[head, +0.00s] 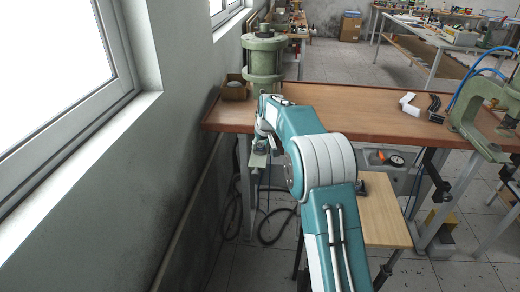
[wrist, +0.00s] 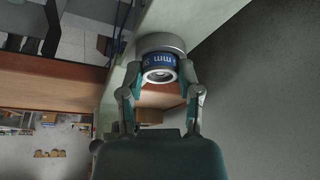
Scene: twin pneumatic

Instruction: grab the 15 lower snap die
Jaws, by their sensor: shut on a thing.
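The snap die (wrist: 158,60) is a short grey metal cylinder with a blue band and a round opening. White lettering on the band looks like "5 mm" upside down; the rest curves out of sight. My gripper (wrist: 161,80) has one finger on each side of the die and is shut on it. In the head view my teal and white arm reaches to the left end of the wooden workbench. There the die and fingertips cannot be made out. I cannot tell whether the die touches anything besides my fingers.
A green pneumatic press (head: 263,60) stands at the workbench's (head: 350,115) left end, beside a small cardboard box (head: 235,90). Another green press (head: 490,115) with blue hoses is at the right. The wall (head: 175,150) is close on the left. A small wooden surface (head: 384,212) lies below the bench.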

